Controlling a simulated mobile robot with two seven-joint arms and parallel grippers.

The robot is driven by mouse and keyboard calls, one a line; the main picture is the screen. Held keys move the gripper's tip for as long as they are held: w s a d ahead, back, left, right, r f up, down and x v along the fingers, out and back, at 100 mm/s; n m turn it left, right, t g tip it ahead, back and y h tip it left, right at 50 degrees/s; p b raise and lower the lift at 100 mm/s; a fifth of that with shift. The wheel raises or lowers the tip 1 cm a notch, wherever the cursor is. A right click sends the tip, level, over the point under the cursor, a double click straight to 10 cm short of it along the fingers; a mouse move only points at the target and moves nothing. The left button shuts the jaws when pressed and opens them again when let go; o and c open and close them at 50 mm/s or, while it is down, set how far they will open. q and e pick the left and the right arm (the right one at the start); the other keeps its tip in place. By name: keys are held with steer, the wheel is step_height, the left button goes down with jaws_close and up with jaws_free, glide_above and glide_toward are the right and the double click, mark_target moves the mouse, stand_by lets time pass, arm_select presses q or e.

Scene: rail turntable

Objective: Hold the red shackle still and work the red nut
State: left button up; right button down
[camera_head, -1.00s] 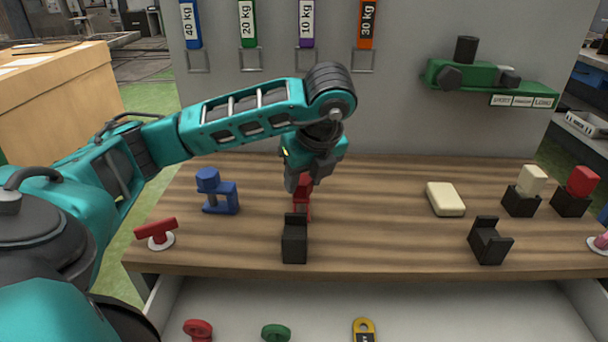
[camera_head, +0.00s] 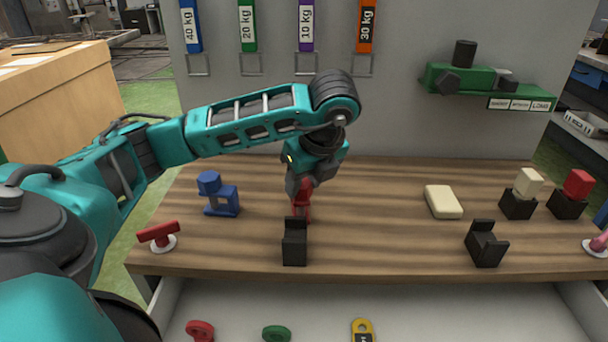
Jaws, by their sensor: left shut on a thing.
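The red shackle (camera_head: 302,207) stands on the wooden table behind a black holder block, which hides its lower front. My left gripper (camera_head: 301,190) reaches down over it from above and is shut on its upper part. The gripper covers the shackle's top, and I cannot make out a separate red nut there. A red T-shaped piece (camera_head: 158,235) sits on a white disc at the table's front left; I cannot tell whether it is the nut. My right gripper is not in view.
A black holder block (camera_head: 295,242) stands just in front of the shackle. A cream block (camera_head: 443,202) and another black holder (camera_head: 487,243) are to the right. An open drawer (camera_head: 400,306) is below the table's front edge.

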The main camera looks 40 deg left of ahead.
arm_select(q)
steer(key=shift+w+r+n+g+p, duration=0.15)
steer(key=shift+n+g+p, duration=0.35)
steer(key=shift+n+p, duration=0.85)
steer(key=shift+n+g+p, duration=0.3)
steer(key=shift+n+p, duration=0.25)
steer(key=shift+p, duration=0.45)
steer(key=shift+w+n+p, duration=0.1)
steer(key=shift+n+p, duration=0.3)
steer(key=shift+n, duration=0.1)
steer(key=shift+f, duration=0.2)
steer(key=shift+r+n+g+p, duration=0.1)
steer(key=shift+n+g+p, duration=0.2)
steer(key=shift+p, duration=0.05)
steer(key=shift+w+n+g+p, duration=0.15)
steer(key=shift+n+g+p, duration=0.15)
steer(key=shift+n+p, duration=0.6)
steer(key=shift+w+n+g+h+p, duration=0.1)
steer(key=shift+n+g+h+p, duration=0.25)
steer(key=shift+n+p, duration=0.8)
steer(key=shift+n+g, duration=0.25)
steer(key=shift+n, duration=0.4)
